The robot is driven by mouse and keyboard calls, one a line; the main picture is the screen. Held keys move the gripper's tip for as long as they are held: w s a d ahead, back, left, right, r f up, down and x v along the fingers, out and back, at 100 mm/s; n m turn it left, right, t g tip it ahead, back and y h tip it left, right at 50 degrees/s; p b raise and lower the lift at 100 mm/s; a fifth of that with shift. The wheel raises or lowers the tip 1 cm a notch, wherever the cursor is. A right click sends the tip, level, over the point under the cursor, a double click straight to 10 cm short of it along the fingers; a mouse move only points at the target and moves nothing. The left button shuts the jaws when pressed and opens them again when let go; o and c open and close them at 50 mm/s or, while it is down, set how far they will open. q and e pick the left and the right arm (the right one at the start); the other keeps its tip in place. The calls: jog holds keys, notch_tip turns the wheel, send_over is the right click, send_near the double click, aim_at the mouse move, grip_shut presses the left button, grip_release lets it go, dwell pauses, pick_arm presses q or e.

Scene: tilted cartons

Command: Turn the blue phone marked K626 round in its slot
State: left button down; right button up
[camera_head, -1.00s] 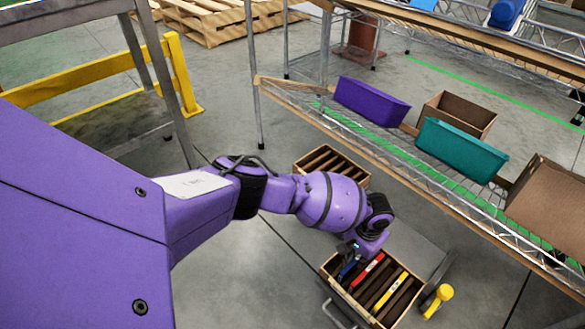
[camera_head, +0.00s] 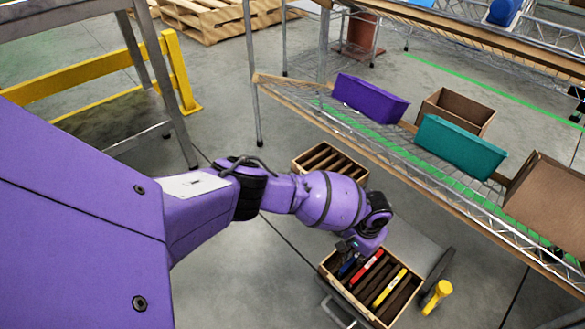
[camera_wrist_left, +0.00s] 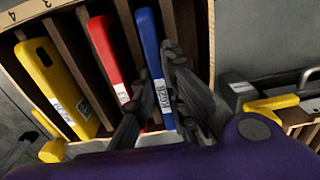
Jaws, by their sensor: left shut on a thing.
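The blue phone (camera_wrist_left: 150,42) stands between dark dividers of the wooden carton (camera_head: 326,271). Its white label reads K626 and shows in the left wrist view between my fingers. It also shows in the head view as a small blue strip (camera_head: 347,267), partly hidden under my gripper. My left gripper (camera_wrist_left: 155,82) is shut on the blue phone, one finger on each side. In the head view the gripper (camera_head: 348,250) reaches down at the carton's back left. I cannot tell whether the phone is raised from the slot floor. My right gripper is not in view.
A red phone (camera_wrist_left: 107,48) and a yellow phone (camera_wrist_left: 52,80) stand in other slots of the same carton. A second slotted carton (camera_head: 330,160) lies behind. A yellow-topped handle (camera_head: 440,292) is at the right. A wire shelf (camera_head: 400,150) with bins runs above right.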

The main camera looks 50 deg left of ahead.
pick_arm(q)
jog(key=c, duration=1.7)
grip_release()
jog(key=shift+r, duration=0.1)
notch_tip(320, 180, up, 12)
jog(key=shift+f, duration=0.1)
notch_tip(320, 180, up, 7)
jog(key=p, duration=0.8)
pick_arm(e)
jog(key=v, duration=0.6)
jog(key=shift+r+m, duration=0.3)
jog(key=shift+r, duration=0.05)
